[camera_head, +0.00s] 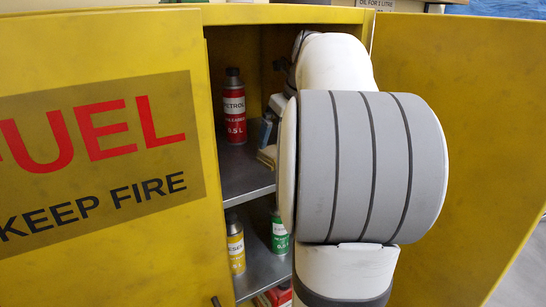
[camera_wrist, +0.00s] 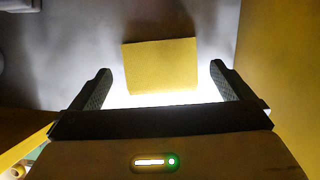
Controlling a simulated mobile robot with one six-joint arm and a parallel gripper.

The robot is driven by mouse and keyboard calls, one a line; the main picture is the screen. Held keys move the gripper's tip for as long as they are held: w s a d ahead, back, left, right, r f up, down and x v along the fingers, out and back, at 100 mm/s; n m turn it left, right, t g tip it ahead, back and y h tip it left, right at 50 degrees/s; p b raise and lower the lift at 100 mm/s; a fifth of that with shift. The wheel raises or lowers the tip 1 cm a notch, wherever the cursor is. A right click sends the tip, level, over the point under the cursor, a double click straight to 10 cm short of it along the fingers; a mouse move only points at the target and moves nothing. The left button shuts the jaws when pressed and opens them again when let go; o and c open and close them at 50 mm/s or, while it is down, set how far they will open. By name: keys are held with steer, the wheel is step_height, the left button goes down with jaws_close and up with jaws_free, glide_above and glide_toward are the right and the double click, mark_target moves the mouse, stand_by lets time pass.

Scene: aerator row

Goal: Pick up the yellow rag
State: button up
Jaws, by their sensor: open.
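The yellow rag (camera_wrist: 160,65) lies flat as a folded rectangle on the grey shelf in the wrist view. My gripper (camera_wrist: 161,80) is open, with one finger to the left of the rag and one to the right. There is a gap on both sides, and the fingers do not touch it. The rag's near edge is close to the gripper's palm. In the head view a small part of the rag (camera_head: 267,156) shows on the upper shelf, mostly hidden behind my arm.
The yellow cabinet stands open, its left door (camera_head: 100,130) and right door (camera_head: 460,130) to either side of my arm. A red petrol bottle (camera_head: 234,112) stands on the upper shelf (camera_head: 240,170). Yellow (camera_head: 236,247) and green (camera_head: 279,234) bottles stand below. A yellow wall (camera_wrist: 285,70) is close on the right.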

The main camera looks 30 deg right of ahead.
steer(key=x, duration=0.2)
steer(key=b+x, duration=0.2)
steer(key=x, duration=0.1)
steer(key=shift+w+f, duration=0.15)
steer(key=shift+w, duration=0.2)
steer(key=shift+c, duration=0.6)
steer(key=c, duration=0.5)
